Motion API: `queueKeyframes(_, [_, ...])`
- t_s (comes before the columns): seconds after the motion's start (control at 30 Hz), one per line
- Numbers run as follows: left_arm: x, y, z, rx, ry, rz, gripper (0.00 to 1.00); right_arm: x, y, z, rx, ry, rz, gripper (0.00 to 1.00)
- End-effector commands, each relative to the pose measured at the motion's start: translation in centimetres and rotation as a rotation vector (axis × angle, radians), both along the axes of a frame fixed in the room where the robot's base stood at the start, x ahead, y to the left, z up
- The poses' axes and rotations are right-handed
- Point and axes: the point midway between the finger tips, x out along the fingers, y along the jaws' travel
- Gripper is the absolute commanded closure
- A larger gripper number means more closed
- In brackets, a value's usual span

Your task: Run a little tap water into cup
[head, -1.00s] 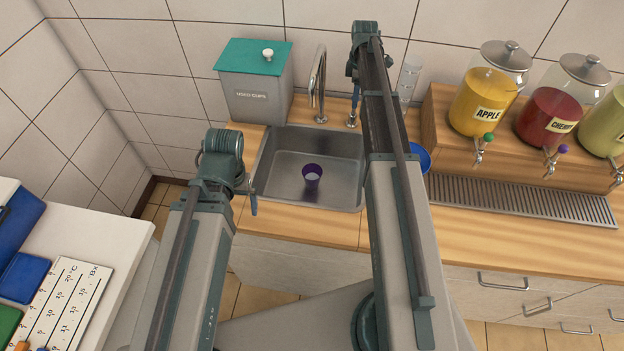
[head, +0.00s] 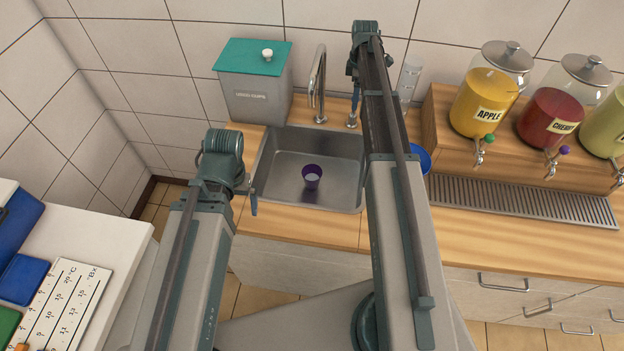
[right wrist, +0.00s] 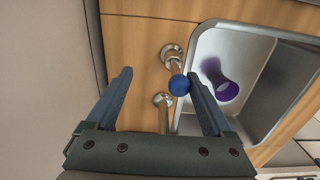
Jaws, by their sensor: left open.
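The purple cup (head: 312,176) stands upright in the metal sink (head: 276,183), with a pale interior; I cannot tell whether it holds water. It also shows in the right wrist view (right wrist: 226,90). The curved tap spout (head: 319,82) rises behind the sink, and no stream is visible. My right gripper (head: 355,92) is over the back of the sink, near a small metal fitting (head: 351,121). In the right wrist view its fingers (right wrist: 160,76) are apart, with a blue knob (right wrist: 179,85) close to the right-hand fingertip; contact is unclear. My left gripper (head: 253,204) is open and empty, left of the sink's front.
A grey used-cups bin (head: 255,96) with a green lid stands behind left. A blue round object (head: 424,159) is partly hidden by my right arm. Juice dispensers (head: 487,100) stand on a wooden step at right, above a drip grate (head: 520,197). A white table (head: 105,230) is at left.

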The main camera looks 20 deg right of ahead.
Motion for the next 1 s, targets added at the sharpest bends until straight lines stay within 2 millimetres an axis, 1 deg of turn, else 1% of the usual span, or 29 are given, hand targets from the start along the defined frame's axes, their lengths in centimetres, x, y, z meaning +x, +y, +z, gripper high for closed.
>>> queueKeyframes(0.03, [0.0, 0.0, 0.0, 0.0, 0.0, 0.0, 0.0, 0.0, 0.0, 0.0, 0.0, 0.0, 0.0, 0.07])
queueKeyframes(0.07, [0.0, 0.0, 0.0, 0.0, 0.0, 0.0, 0.0, 0.0, 0.0, 0.0, 0.0, 0.0, 0.0, 0.01])
queueKeyframes(0.1, [0.0, 0.0, 0.0, 0.0, 0.0, 0.0, 0.0, 0.0, 0.0, 0.0, 0.0, 0.0, 0.0, 0.0])
queueKeyframes(0.43, [0.0, 0.0, 0.3, 0.0, 0.0, 0.001, 0.0, -0.1, 0.1, 0.3, 0.0, 0.001, 0.0, 0.0])
queueKeyframes(1.0, [0.0, 0.0, 3.0, 0.0, 0.0, 0.002, 0.0, -0.1, 0.1, 3.0, 0.001, 0.002, 0.0, 0.0])
